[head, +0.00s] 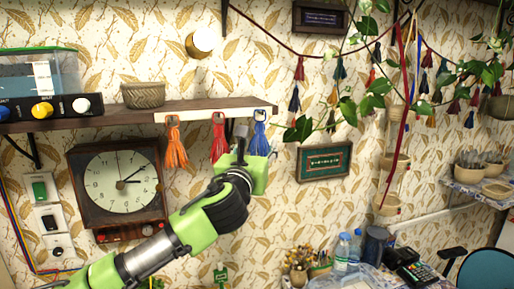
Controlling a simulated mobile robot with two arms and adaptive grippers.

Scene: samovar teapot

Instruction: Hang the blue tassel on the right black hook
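The blue tassel (260,138) is at the right end of the white strip (196,116) on the shelf's front edge, its loop up against the strip. A red tassel (218,142) and an orange tassel (174,147) hang from the strip to its left. The black hooks are too small to make out clearly, and I cannot tell whether the blue tassel's loop is on one. My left gripper (246,150) is just below and left of the blue tassel, pointing up at the strip. Its fingers overlap the tassel's lower part in view, so its grip is unclear. My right gripper is out of view.
The wooden shelf (130,118) carries a woven basket (143,95) and a box with coloured knobs (45,108). A clock (118,184) hangs below. A framed green picture (324,161) and hanging plant leaves (300,130) are to the gripper's right.

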